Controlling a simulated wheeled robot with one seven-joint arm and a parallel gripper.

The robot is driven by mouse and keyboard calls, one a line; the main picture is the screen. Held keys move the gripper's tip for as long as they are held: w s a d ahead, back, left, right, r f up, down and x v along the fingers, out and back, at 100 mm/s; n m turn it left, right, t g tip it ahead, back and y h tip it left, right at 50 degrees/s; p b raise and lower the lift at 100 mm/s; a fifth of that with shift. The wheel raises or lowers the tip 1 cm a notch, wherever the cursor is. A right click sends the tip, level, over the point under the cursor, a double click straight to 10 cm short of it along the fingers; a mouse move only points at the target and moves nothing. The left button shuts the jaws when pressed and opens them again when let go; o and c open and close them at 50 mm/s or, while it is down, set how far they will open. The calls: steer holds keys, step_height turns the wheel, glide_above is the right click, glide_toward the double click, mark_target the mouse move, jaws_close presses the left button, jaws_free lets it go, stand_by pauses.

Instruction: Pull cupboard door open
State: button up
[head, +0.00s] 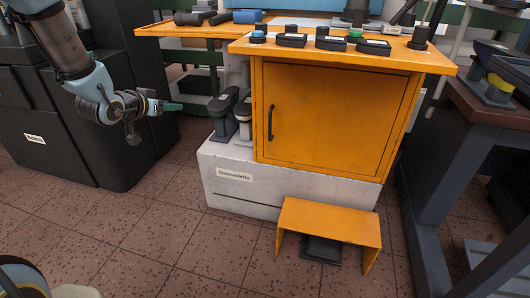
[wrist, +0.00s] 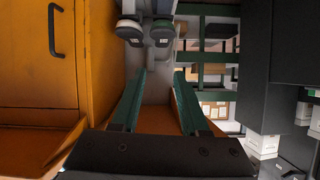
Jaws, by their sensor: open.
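The orange cupboard door (head: 332,118) is shut on the front of the orange cupboard. Its dark vertical handle (head: 270,122) is at the door's left edge. In the wrist view the handle (wrist: 55,30) shows at the upper left, on the orange door (wrist: 38,65). My gripper (head: 178,107) is to the left of the cupboard, apart from the handle and the door. In the wrist view its two green fingers (wrist: 160,75) are spread apart with nothing between them.
Shoe lasts (head: 224,112) stand on the white block (head: 222,185) left of the cupboard. A low orange stool (head: 330,222) stands in front of it. A dark bench (head: 470,118) is close on the right. Tiled floor is free in front on the left.

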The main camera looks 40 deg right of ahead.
steer(key=s+d+f+m+g+h+b, duration=0.3)
steer(key=s+d+f+h+b, duration=0.15)
steer(key=d+f, duration=0.35)
steer(key=m+g+h+b, duration=0.3)
steer(key=g+b, duration=0.1)
steer(key=b, duration=0.2)
glide_toward(266, 128)
steer(key=s+a+r, duration=0.3)
steer(key=s+a, duration=0.1)
steer(key=d+b, duration=0.2)
steer(key=d, duration=0.8)
steer(key=shift+w+d+r, duration=0.1)
steer(key=shift+d+r, duration=0.05)
steer(key=shift+d, duration=0.2)
jaws_close()
